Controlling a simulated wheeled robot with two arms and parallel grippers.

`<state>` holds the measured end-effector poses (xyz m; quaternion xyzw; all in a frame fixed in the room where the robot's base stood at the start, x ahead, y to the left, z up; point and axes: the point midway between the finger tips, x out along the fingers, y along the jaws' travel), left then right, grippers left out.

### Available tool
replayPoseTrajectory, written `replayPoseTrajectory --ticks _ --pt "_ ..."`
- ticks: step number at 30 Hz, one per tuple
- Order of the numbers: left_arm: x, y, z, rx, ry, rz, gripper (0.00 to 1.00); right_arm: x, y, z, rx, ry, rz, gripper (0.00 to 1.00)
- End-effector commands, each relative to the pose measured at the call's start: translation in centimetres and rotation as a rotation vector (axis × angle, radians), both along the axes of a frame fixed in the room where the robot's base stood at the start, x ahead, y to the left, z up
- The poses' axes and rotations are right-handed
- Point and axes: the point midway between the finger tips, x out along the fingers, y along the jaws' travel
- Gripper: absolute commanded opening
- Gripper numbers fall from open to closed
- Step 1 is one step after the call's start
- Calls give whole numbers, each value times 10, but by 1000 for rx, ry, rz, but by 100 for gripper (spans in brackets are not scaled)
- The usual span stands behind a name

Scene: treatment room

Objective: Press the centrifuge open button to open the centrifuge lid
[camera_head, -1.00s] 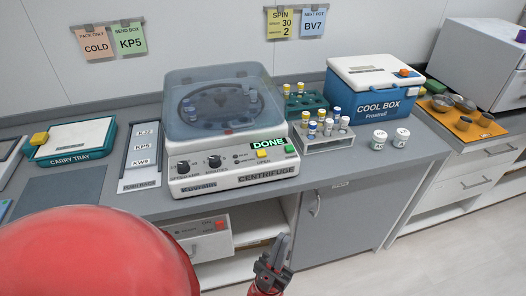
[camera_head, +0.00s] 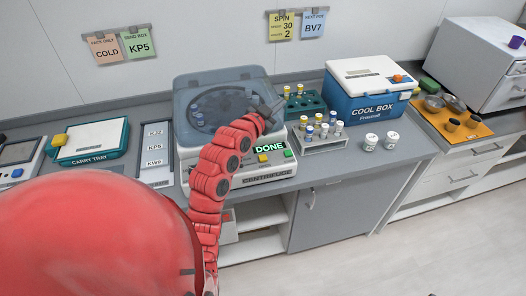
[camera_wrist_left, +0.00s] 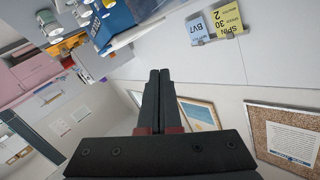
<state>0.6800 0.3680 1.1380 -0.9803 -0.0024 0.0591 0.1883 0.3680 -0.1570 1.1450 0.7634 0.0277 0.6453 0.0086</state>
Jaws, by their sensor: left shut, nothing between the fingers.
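The centrifuge (camera_head: 240,176) stands on the bench, its clear blue-grey lid (camera_head: 195,82) down over the rotor. Its display (camera_head: 269,147) reads DONE. Below the display is a yellow button (camera_head: 263,158), with a green button (camera_head: 288,153) to its right; I cannot read their labels. My left arm hides the front panel's left part. My left gripper (camera_head: 272,111) is raised by the right side of the lid, above the display and apart from the buttons. In the left wrist view its fingers (camera_wrist_left: 160,78) are shut and empty. My right gripper is not in view.
A vial rack (camera_head: 322,140) and two white jars (camera_head: 381,141) stand right of the centrifuge. A teal rack (camera_head: 308,103) and the cool box (camera_head: 372,105) are behind them. The carry tray (camera_head: 90,150) and a label board (camera_head: 155,165) are to the left.

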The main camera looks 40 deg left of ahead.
Motion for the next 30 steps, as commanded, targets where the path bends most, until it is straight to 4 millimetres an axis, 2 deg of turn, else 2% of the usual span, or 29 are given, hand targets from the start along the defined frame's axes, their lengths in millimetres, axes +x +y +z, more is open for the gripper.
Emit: replayPoseTrajectory --ticks 1,7,10,13,17,30 --pt "-6 1 9 56 76 -36 0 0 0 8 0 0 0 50" --pt "-52 -3 -11 265 424 -195 0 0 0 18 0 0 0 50" --pt "-74 0 -21 336 543 -244 0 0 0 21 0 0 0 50" --pt "-88 2 -27 377 612 -272 0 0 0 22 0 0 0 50" --pt "-94 3 -30 394 640 -284 0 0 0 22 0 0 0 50" --pt "-93 3 -35 391 640 -284 0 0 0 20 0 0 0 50"
